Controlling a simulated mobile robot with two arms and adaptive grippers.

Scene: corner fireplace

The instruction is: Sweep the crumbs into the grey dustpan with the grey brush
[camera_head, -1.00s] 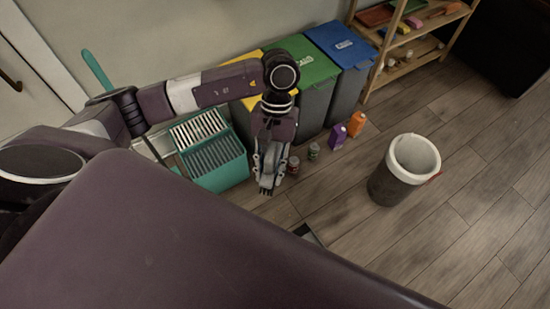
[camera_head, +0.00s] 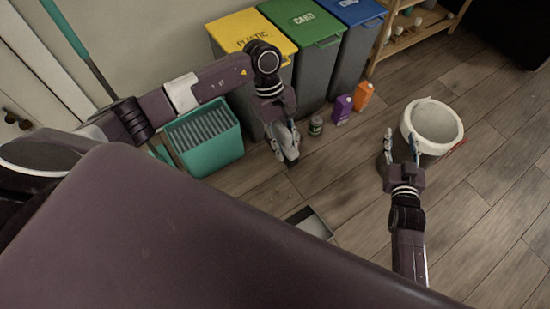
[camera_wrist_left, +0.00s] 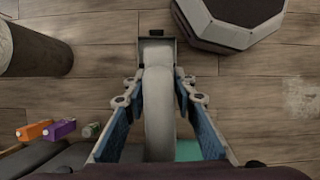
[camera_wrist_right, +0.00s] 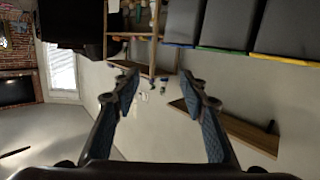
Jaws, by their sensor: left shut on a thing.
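The grey brush (camera_head: 291,152) is in my left gripper (camera_head: 285,140), which is shut on it. In the left wrist view its long pale grey body (camera_wrist_left: 158,115) lies between the fingers. The grey dustpan (camera_head: 314,224) lies on the floor below the brush, partly hidden by my body in the head view. A pale speckled patch (camera_wrist_left: 300,98) on the floor in the left wrist view looks like the crumbs. My right gripper (camera_head: 402,147) is open and empty, in front of the white-rimmed bin; its open fingers (camera_wrist_right: 165,100) also show in the right wrist view.
The white-rimmed bin (camera_head: 447,122) stands at the right. Yellow, green and blue-lidded bins (camera_head: 304,26) line the wall, beside a teal crate (camera_head: 218,157). A purple carton (camera_head: 341,110), an orange carton (camera_head: 363,95) and a can (camera_head: 315,126) stand before them. Floor between is open.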

